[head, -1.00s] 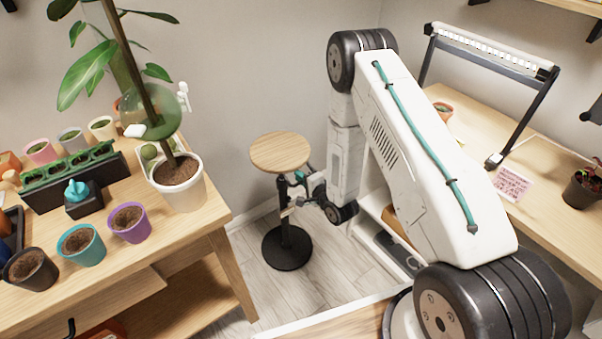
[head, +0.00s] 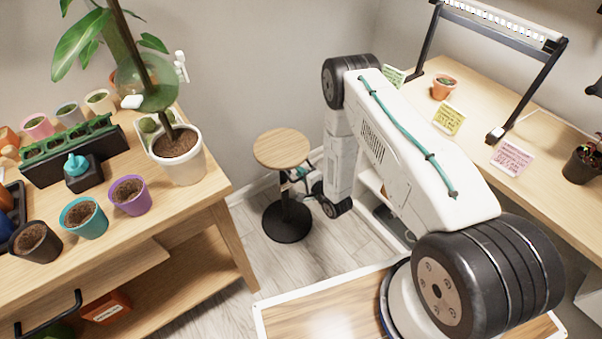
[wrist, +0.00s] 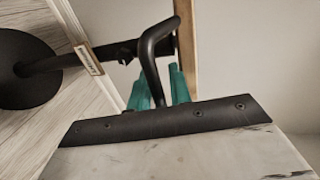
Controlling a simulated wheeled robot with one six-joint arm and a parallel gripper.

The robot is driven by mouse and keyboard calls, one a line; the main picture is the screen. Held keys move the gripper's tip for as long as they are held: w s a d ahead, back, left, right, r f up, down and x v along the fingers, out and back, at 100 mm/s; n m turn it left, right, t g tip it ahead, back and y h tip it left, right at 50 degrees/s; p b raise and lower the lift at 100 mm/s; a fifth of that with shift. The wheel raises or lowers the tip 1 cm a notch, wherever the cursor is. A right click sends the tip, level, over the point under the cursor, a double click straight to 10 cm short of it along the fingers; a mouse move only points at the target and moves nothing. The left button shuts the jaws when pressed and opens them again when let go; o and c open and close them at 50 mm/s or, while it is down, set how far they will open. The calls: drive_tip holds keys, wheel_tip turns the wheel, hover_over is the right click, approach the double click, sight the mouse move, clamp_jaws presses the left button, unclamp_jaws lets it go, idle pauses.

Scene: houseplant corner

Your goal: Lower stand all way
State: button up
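The stand has a round wooden top (head: 282,148), a black pole and a round black base (head: 287,222) on the floor. It stands upright between the left bench and my arm. In the wrist view the base (wrist: 22,68) is at left and the wooden top (wrist: 186,55) shows edge-on at right. A bent black handle (wrist: 150,62) runs from near the top down between the teal fingers of my gripper (wrist: 160,92). The fingers appear closed around it; the exact contact is partly hidden. In the head view my gripper (head: 308,185) is small beside the pole.
A wooden bench (head: 215,190) with potted plants is close at left. Another bench (head: 480,100) with a lamp frame and paper cards is at right. The floor in front of the stand is clear. A white wall is close behind.

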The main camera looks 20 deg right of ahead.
drive_tip(key=v, duration=0.7)
drive_tip(key=shift+s, duration=0.4)
drive_tip(key=shift+d, duration=0.15)
